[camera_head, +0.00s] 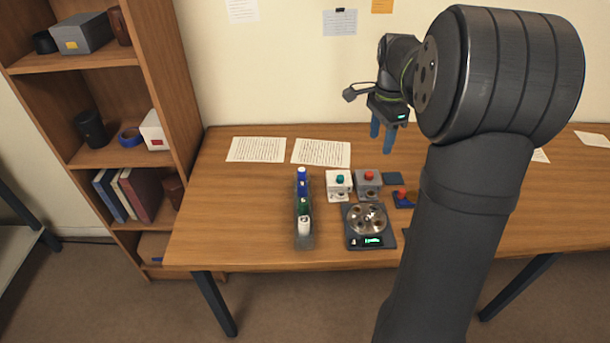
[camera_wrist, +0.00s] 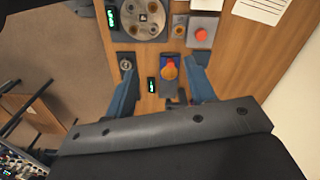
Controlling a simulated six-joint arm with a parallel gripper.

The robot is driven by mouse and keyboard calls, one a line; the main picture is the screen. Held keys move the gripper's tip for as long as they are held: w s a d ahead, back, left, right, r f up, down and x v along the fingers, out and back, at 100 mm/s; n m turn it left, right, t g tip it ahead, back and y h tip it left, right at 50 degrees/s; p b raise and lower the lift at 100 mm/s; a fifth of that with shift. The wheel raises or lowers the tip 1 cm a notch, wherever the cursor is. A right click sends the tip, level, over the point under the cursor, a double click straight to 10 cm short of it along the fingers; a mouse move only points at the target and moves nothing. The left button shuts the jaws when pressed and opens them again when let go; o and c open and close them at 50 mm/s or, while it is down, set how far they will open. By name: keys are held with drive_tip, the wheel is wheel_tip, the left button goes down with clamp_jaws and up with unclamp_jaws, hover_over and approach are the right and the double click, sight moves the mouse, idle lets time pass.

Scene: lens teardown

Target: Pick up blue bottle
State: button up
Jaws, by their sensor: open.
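The blue bottle (camera_head: 301,175) stands upright at the far end of a narrow rack (camera_head: 304,236) on the table, left of the devices. A green bottle (camera_head: 303,205) and a white bottle (camera_head: 304,225) stand in the same rack, nearer the front. My gripper (camera_head: 382,144) is open and empty, raised above the back of the table, right of the rack and well apart from the blue bottle. In the wrist view, my gripper's blue fingers (camera_wrist: 163,88) are spread wide over the table. The blue bottle does not show in the wrist view.
A round metal carousel (camera_head: 367,218) on a dark base stands right of the rack. Two boxes with a teal button (camera_head: 340,180) and a red button (camera_head: 369,176) sit behind it. A small blue item with a red top (camera_head: 402,193) is further right. Papers (camera_head: 321,153) lie at the back; the table's left side is clear.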

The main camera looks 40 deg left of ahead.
drive_tip(key=s+a+f+n, duration=0.1)
drive_tip(key=s+a+n, duration=0.1)
drive_tip(key=a+n, duration=0.9)
drive_tip(key=n, duration=1.3)
hover_over(302, 169)
drive_tip(key=f, duration=1.3)
drive_tip(key=shift+d, duration=0.25)
drive_tip(key=shift+s+a+f, duration=0.1)
drive_tip(key=shift+f, duration=1.35)
drive_tip(key=shift+a+f, duration=0.1)
drive_tip(key=shift+f, duration=1.35)
drive_tip(key=c, duration=1)
drive_tip(key=shift+r, duration=0.1)
